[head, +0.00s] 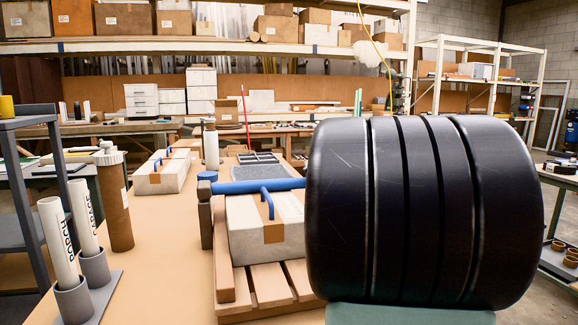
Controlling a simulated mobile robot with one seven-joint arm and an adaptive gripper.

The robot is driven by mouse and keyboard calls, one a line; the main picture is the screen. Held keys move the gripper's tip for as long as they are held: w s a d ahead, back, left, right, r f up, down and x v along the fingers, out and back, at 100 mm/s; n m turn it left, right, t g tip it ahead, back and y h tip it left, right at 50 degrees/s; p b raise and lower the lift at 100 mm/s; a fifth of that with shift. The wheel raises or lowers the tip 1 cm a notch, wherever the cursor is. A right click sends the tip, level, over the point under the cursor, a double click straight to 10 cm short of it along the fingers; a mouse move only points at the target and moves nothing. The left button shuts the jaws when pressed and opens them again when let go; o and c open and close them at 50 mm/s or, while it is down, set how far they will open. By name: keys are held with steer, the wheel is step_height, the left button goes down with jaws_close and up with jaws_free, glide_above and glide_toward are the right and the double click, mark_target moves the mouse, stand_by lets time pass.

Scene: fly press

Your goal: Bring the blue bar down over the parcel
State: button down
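The blue bar (240,187) runs roughly level from left to right at the far end of the parcel. Its left end is by a dark upright post (206,215) with a blue cap, and its right end is hidden behind a large dark grooved body close to the camera. A small blue loop handle (269,206) shows in front of the bar, over the parcel's top. The parcel (250,240) is a pale box with brown tape, lying on a wooden pallet (270,285). I cannot tell whether the bar touches the parcel. My gripper is not in view.
Two white tubes (58,240) stand in grey holders at the left, beside a brown capped tube (115,205). Another taped parcel (165,177) lies farther back left. A grey shelf rack (30,200) stands at the left edge. Bare tan tabletop (165,265) lies left of the pallet.

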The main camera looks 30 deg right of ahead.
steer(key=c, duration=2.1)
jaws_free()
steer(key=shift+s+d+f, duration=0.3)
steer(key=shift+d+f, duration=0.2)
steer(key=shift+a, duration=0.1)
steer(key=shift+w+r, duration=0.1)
